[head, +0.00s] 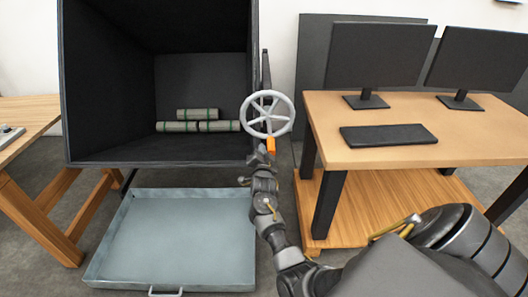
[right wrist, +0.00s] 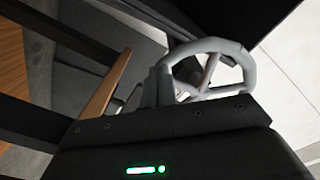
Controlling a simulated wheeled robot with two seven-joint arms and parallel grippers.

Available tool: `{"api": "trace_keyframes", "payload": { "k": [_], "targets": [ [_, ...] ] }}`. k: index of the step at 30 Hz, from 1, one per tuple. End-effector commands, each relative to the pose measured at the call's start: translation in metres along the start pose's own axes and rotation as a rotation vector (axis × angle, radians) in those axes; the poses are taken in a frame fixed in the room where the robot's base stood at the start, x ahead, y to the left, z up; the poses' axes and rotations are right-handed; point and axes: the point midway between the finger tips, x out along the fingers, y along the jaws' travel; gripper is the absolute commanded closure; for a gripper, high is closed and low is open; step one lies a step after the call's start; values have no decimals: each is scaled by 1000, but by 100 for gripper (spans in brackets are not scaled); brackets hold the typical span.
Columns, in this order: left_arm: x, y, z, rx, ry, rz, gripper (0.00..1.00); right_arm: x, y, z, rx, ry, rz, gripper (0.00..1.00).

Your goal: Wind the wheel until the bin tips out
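The bin (head: 108,85) is a large dark open-fronted box at the upper left. Three grey-green rolls with green bands (head: 197,114) lie inside on its floor. A light grey spoked wheel (head: 287,104) stands at the bin's right side; it also shows in the right wrist view (right wrist: 246,72). My right gripper (head: 269,146) is at the wheel's lower rim, with an orange part showing there. In the right wrist view the near part of the rim is hidden behind the gripper body. Whether the fingers are closed on it is unclear. My left gripper is out of view.
A shallow blue-grey tray (head: 180,236) lies on the floor below the bin, empty. A wooden desk (head: 400,112) with two monitors (head: 380,55) and a keyboard (head: 388,134) stands right of the wheel, close to my right arm. Another wooden table (head: 30,120) stands at the left.

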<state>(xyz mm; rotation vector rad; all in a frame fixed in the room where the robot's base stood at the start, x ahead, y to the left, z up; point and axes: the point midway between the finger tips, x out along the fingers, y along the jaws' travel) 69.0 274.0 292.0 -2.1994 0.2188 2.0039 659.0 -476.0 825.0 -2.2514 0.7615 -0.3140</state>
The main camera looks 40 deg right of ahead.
Motion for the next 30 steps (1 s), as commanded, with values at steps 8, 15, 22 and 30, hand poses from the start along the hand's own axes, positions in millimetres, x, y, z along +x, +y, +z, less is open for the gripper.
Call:
{"api": "trace_keyframes", "payload": {
  "k": [8, 15, 22, 30],
  "targets": [
    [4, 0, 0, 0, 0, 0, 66, 0, -14, 14, 1, -2, -2, 100],
    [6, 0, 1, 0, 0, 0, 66, 0, -18, 18, 1, -1, -2, 100],
    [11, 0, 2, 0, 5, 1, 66, 0, -30, 30, 2, -1, -3, 100],
    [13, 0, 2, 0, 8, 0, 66, 0, -33, 34, 1, 0, -3, 100]
  ]
}}
